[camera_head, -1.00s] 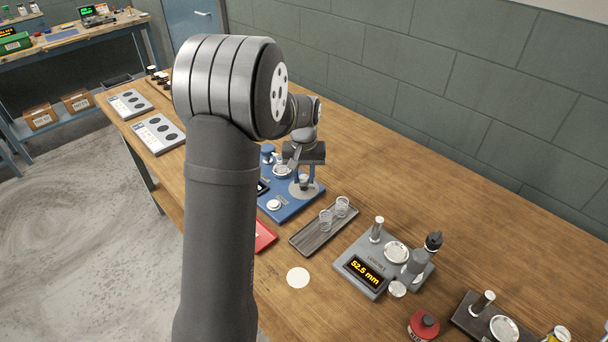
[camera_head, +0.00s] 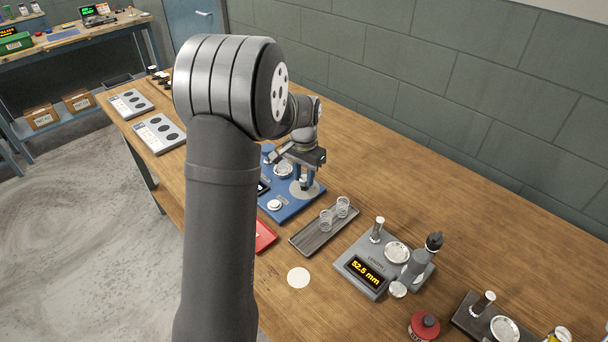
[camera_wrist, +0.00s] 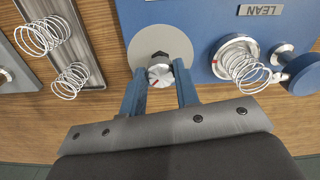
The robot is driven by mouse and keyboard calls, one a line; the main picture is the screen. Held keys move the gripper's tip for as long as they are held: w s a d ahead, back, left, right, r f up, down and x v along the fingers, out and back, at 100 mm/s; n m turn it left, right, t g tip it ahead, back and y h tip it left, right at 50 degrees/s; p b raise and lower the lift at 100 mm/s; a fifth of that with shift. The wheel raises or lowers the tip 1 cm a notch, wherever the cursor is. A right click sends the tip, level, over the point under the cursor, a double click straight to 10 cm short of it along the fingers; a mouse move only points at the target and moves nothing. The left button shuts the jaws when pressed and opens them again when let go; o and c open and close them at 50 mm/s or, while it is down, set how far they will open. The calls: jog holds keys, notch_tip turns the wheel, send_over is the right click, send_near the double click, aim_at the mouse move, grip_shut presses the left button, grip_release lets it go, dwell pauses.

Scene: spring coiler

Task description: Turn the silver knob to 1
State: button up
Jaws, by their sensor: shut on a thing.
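The silver knob (camera_wrist: 160,75) sits on a round grey dial plate (camera_wrist: 147,42) on the blue machine (camera_wrist: 203,15). My gripper (camera_wrist: 160,86) is shut on the knob, with one blue finger on each side. In the head view my gripper (camera_head: 304,180) stands over the dial plate at the right end of the blue machine (camera_head: 287,208). I cannot read any numbers around the knob.
A grey tray (camera_head: 312,238) with two springs lies just right of the machine. A grey gauge (camera_head: 362,273) reads 52.5 mm. Bare table lies behind.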

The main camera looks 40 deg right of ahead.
aim_at(304, 178)
dwell(0.4)
jog(key=o, duration=1)
jog(key=shift+c, duration=0.2)
notch_tip(304, 178, up, 18)
jog(key=shift+f, duration=0.25)
jog(key=shift+f, duration=0.1)
notch_tip(304, 178, down, 17)
jog(key=shift+f, duration=0.2)
jog(key=shift+r, duration=0.1)
dwell(0.3)
